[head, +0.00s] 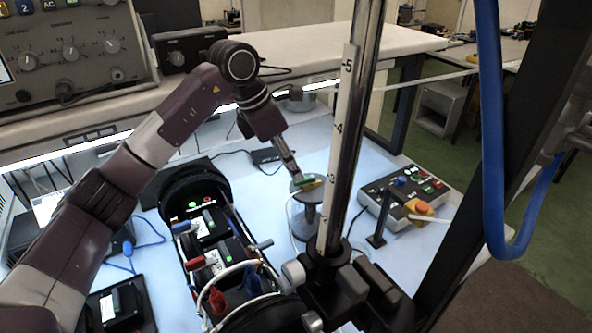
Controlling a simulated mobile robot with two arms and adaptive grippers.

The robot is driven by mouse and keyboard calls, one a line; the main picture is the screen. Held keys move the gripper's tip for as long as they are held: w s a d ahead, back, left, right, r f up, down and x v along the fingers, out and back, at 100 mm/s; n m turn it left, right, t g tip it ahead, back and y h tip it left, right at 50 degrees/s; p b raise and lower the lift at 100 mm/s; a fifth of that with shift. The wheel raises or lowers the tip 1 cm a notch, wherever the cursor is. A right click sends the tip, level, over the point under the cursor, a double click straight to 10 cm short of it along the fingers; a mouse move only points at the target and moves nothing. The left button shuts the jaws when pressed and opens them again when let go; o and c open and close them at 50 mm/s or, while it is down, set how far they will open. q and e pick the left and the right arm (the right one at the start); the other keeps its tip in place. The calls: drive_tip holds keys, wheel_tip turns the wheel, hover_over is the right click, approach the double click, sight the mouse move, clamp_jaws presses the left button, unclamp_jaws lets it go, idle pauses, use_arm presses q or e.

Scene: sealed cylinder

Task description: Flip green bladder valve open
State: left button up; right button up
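My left gripper (296,180) reaches down over a small round grey stand (309,220) in the middle of the table. The open black cylinder housing (196,170) lies in front, with a green light, red and blue handles (217,301) and white tubing inside. I cannot make out for sure which part is the green bladder valve. My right gripper is not in view.
A metal pole (352,130) with a numbered scale stands upright in front, hiding part of the table. A control box (408,190) with buttons is at right. A blue hose (491,130) hangs at far right. An instrument panel (70,50) stands at back left.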

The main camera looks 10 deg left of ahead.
sight(304, 181)
use_arm(q)
drive_tip(key=shift+p+x, duration=0.3)
drive_tip(key=shift+x, duration=1.4)
clamp_jaws()
